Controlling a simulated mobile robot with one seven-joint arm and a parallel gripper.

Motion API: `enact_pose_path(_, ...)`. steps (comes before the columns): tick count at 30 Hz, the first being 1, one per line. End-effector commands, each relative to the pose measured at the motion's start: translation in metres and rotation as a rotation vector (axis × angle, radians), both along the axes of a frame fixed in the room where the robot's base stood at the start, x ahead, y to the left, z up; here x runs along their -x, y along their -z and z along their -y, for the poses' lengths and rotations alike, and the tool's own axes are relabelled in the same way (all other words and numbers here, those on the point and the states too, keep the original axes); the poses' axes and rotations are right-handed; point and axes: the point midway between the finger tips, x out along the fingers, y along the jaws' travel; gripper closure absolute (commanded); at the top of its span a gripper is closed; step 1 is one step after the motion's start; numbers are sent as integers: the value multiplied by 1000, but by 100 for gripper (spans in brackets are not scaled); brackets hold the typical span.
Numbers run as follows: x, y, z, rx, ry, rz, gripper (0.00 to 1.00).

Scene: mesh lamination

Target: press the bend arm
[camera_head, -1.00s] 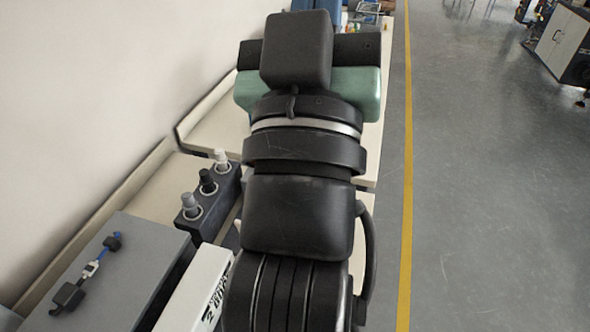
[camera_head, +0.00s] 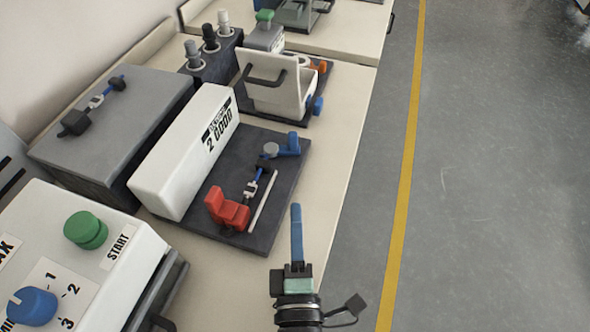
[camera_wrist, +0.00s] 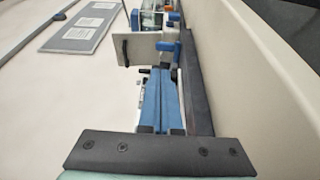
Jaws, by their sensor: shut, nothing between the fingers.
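A dark base plate (camera_head: 280,215) beside a white counter box (camera_head: 185,150) carries a red block (camera_head: 227,208), a blue piece (camera_head: 291,146) and a small cable-like part (camera_head: 256,181) between them. A thin pale bar (camera_head: 262,202) lies beside it. I cannot tell for certain which part is the bend arm. My gripper (camera_head: 296,212), with blue fingers, is shut and empty.
A white panelled device (camera_head: 277,90) stands behind the plate. A grey box (camera_head: 110,120) and a control box with a green button (camera_head: 85,228) are at left. The bench edge and open floor (camera_head: 480,180) are right.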

Motion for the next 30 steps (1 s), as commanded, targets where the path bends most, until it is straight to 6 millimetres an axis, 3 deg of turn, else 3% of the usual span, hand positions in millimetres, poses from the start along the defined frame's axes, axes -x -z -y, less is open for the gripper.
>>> enact_pose_path(14, -3, 3, -1, 7, -3, -6, 100)
enact_pose_path(20, -27, -1, -1, 7, -3, -4, 100)
enact_pose_path(30, -85, 1, -4, 6, -2, -4, 100)
